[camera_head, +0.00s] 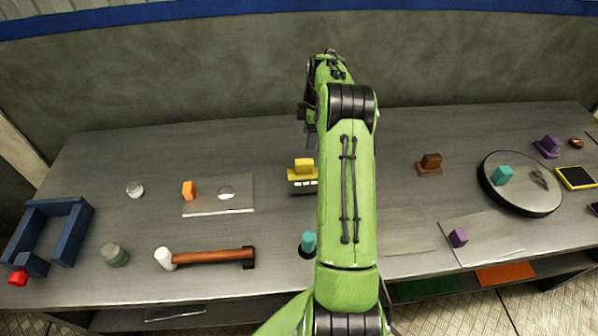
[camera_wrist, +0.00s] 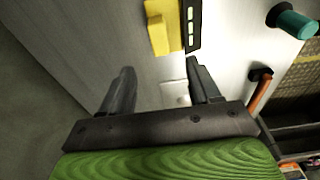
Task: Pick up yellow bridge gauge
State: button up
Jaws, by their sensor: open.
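The yellow bridge gauge (camera_head: 303,167) stands on the workbench, just left of my arm in the head view. It is a yellow block on a wider yellow base, against a dark strip with pale windows along its front. The wrist view shows the gauge (camera_wrist: 161,30) at the top, partly cut off, ahead of my fingertips. My gripper (camera_wrist: 158,72) is open, with nothing between its two dark fingers, and is apart from the gauge. In the head view the gripper is mostly hidden by my arm.
A teal cylinder (camera_head: 308,242) stands nearer, beside my arm. A hammer (camera_head: 212,257), an orange block (camera_head: 188,190) and a glass dome (camera_head: 226,192) lie left. A brown block (camera_head: 430,163) and a round turntable (camera_head: 521,202) are right. The bench behind the gauge is clear.

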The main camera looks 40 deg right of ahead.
send_over(304, 161)
jog(key=f, duration=0.6)
jog(key=shift+s+d+f, duration=0.1)
jog(key=shift+d+f, duration=0.15)
jog(key=f, duration=0.5)
jog(key=shift+a+f, duration=0.25)
jog(key=shift+f, duration=0.15)
jog(key=shift+r, duration=0.1)
grip_shut()
